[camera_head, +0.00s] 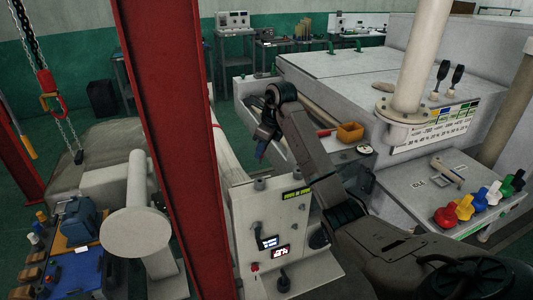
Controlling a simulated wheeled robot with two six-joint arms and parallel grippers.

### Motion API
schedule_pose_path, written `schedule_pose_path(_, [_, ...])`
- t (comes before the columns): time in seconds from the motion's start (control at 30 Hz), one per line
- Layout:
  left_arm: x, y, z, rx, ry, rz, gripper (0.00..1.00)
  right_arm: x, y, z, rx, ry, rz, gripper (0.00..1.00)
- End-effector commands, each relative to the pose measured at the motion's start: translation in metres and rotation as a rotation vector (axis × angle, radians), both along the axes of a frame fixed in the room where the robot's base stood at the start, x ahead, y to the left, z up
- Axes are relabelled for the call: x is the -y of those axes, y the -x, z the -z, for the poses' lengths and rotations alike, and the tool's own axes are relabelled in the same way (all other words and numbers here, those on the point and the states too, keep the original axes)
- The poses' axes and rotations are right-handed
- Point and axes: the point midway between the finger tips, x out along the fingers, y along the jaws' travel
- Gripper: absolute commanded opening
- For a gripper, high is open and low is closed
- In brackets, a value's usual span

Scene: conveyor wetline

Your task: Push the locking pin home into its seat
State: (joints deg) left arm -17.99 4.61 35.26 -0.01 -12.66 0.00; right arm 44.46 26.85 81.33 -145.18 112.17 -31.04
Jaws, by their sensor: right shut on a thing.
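My right gripper (262,146) hangs from the bent end of my right arm, beside the long grey-white machine housing and above its near left end. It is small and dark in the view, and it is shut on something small. A bluish bit shows at its tip, but I cannot make out its shape. I cannot clearly pick out the locking pin or its seat; the wrist and the distance hide detail there. My left gripper is not in view.
A red post (170,130) stands left of my arm. A control box (272,215) with lit displays stands below it. An orange bin (350,132) and a red-handled item (325,132) lie on the machine ledge. A panel with coloured knobs (446,215) is at right.

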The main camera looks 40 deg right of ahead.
Motion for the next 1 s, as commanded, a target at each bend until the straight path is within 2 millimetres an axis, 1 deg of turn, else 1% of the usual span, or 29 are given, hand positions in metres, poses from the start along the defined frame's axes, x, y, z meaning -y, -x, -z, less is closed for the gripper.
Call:
schedule_pose_path(0.03, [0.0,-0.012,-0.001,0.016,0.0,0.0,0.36,0.0,-0.001,0.0,0.0,0.0,0.003,0.0])
schedule_pose_path(0.1, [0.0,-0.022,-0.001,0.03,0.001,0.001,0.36,0.0,-0.002,0.001,0.0,0.001,0.004,0.0])
schedule_pose_path(0.23, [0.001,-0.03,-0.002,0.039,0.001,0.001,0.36,0.0,-0.001,0.007,-0.001,0.001,0.003,0.0])
schedule_pose_path(0.37, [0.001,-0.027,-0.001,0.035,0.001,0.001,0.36,0.0,-0.001,0.016,-0.001,0.001,0.003,0.0])
schedule_pose_path(0.63, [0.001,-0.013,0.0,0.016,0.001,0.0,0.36,0.0,-0.001,0.042,-0.001,-0.001,0.004,0.0])
schedule_pose_path(0.7, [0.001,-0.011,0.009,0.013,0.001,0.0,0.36,0.0,-0.001,0.052,0.0,0.0,0.003,0.0])
schedule_pose_path(0.83, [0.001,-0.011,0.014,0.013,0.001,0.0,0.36,0.0,-0.001,0.061,0.0,0.0,0.003,0.0])
schedule_pose_path(1.0, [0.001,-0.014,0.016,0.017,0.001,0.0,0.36,0.0,-0.001,0.064,0.0,0.0,0.003,0.0])
